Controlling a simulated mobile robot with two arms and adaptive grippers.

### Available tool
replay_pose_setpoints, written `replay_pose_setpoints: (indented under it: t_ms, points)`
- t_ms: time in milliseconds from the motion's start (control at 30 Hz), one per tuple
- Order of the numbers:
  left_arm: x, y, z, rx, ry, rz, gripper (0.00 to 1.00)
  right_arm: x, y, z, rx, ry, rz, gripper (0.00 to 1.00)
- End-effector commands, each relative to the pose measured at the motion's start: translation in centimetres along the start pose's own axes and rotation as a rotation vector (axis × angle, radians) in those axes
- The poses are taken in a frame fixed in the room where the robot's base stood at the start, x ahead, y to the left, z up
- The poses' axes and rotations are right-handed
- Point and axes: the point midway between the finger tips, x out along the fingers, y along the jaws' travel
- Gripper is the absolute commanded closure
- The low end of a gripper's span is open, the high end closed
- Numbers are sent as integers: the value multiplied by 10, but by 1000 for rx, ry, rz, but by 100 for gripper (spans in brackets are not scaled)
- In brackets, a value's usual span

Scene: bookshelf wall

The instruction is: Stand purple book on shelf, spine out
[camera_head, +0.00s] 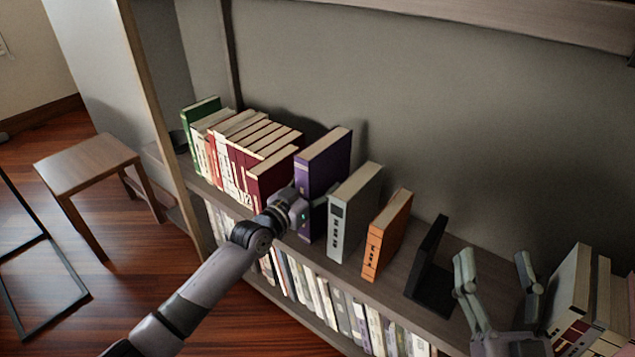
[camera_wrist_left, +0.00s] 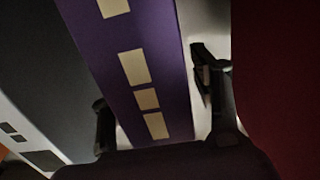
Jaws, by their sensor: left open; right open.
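The purple book (camera_head: 329,152) stands upright on the shelf (camera_head: 446,316), between the row of maroon books (camera_head: 268,172) and the grey book (camera_head: 355,206). Its spine, with cream labels, faces out. My left gripper (camera_head: 300,209) is at the lower spine and partly hides it. In the left wrist view the purple spine (camera_wrist_left: 118,42) runs between the two spread fingers of the left gripper (camera_wrist_left: 155,105), so it is open around the book. Whether the fingers touch the book cannot be told. My right gripper (camera_head: 496,264) is open and empty over the right part of the shelf.
An orange book (camera_head: 387,236) and a black bookend (camera_head: 430,278) stand right of the grey book. More books (camera_head: 570,292) stand at the far right, close to my right gripper. A lower shelf holds a row of books (camera_head: 335,301). A wooden stool (camera_head: 88,163) stands at left.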

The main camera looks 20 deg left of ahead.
Motion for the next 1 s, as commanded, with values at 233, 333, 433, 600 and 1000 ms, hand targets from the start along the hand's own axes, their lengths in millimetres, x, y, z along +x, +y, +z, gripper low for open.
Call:
replay_pose_setpoints:
  t_ms: [233, 333, 433, 600, 1000]
  points:
    - [-22, 0, 0, 1, 4, -1, 44, -1, 0, 1, -1, -2, 0, 40]
    - [-42, -1, -1, 2, 5, -1, 44, 0, 0, 0, -1, -1, 0, 40]
    - [-64, 0, -2, 2, 6, 0, 44, 0, 0, 0, -1, 0, 0, 40]
    - [-95, 0, -3, 3, 9, 0, 44, 0, 0, 0, 0, 1, 0, 40]
    - [-120, 0, -5, 1, 15, -2, 44, 0, 0, -1, -1, 2, 0, 40]
